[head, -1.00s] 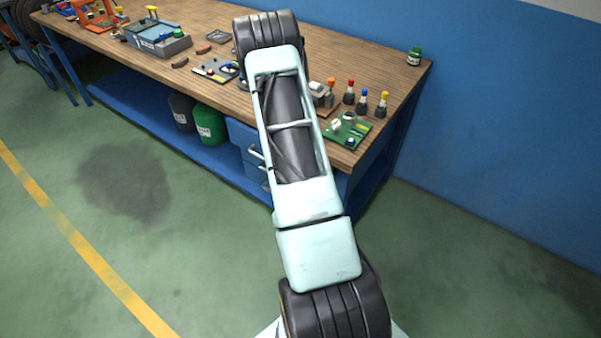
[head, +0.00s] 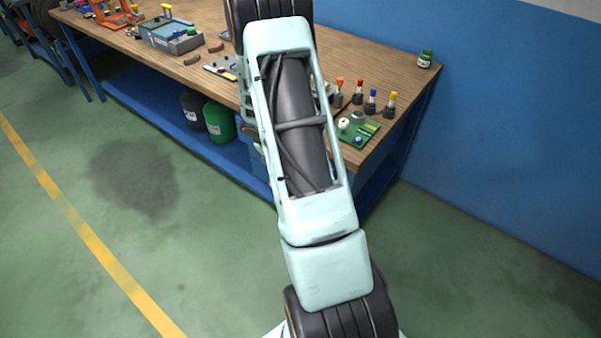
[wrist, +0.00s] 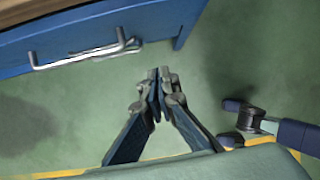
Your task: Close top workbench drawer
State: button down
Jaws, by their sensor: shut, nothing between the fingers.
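In the wrist view a blue drawer front (wrist: 60,45) with a silver bar handle (wrist: 85,55) fills the upper left. I cannot tell how far the drawer stands out. My gripper (wrist: 160,75) is shut and empty. It appears just below and to the right of the handle's right end, over the green floor, with no clear contact. In the head view my arm covers most of the drawer unit under the workbench (head: 395,62), and my gripper is hidden there.
A black container (head: 191,111) and a green container (head: 219,122) stand on the lower shelf. The floor at left is clear.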

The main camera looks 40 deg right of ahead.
jog(key=s+a+f+n+g+h+b, duration=0.1)
jog(key=s+f+n+h+b, duration=0.35)
jog(key=f+b, duration=0.2)
jog(key=s+a+f+n+g+h+b, duration=0.1)
jog(key=s+f+n+h+b, duration=0.2)
jog(key=f+n+b, duration=0.3)
jog(key=w+a+r+n+t+h+b, duration=0.2)
jog(key=w+a+n+t+h+b, duration=0.25)
jog(key=n+t+b, duration=0.35)
jog(key=w+d+m+g+b, duration=0.1)
jog(key=w+d+b, duration=0.3)
jog(key=d, duration=0.9)
jog(key=shift+w+d+r+g+h, duration=0.15)
jog(key=shift+w+d+g+h, duration=0.05)
jog(key=shift+d+g+h, duration=0.2)
jog(key=shift+p+x, duration=1.4)
jog(key=shift+x, duration=1.1)
